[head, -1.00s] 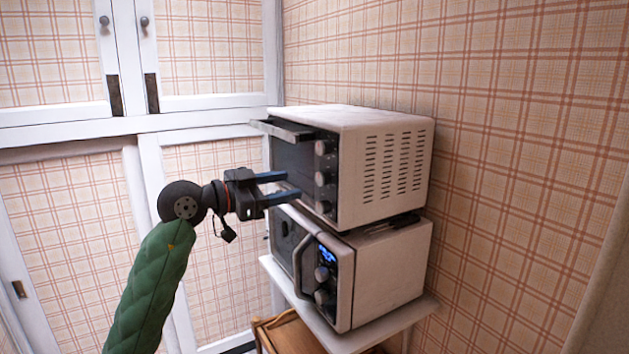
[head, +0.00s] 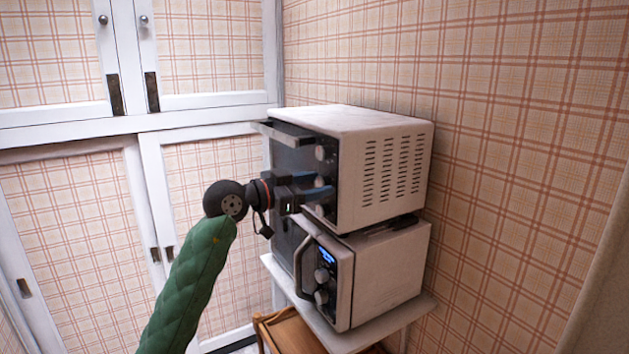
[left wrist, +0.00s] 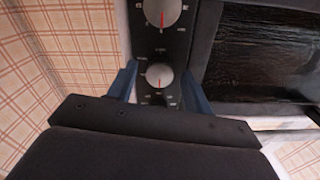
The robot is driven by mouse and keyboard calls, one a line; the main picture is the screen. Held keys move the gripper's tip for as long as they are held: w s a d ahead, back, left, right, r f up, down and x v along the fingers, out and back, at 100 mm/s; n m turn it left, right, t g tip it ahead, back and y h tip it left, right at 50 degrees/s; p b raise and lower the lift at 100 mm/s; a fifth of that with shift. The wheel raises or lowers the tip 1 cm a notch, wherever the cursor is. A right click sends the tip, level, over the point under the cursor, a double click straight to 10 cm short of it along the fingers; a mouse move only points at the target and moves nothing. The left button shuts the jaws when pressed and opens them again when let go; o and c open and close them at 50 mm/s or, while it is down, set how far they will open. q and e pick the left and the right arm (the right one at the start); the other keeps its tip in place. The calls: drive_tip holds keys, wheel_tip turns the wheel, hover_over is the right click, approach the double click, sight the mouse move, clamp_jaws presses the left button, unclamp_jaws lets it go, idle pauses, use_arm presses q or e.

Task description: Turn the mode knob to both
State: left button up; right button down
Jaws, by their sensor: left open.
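A white toaster oven (head: 375,125) stands on top of a second oven, with a column of knobs beside its dark door. My left gripper (head: 322,183) is open at the middle of this column, its blue fingers pointing at the panel. The top knob (head: 324,151) shows above the fingers. In the left wrist view, a round silver knob (left wrist: 160,75) with a red mark lies between the open fingertips; contact cannot be told. Another knob (left wrist: 163,11) with a red mark shows at the top edge. The labels are too small to read, so which knob is the mode knob cannot be told.
A microwave-like oven (head: 385,280) with a lit blue display and curved handle is just below. The toaster oven's door handle (head: 287,133) juts out above my gripper. Both appliances stand on a white shelf (head: 370,335) by the plaid wall. White-framed cabinets are at left.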

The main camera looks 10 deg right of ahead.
use_arm(q)
drive_tip(key=shift+d, duration=0.15)
drive_tip(key=shift+c, duration=0.2)
drive_tip(key=c, duration=0.9)
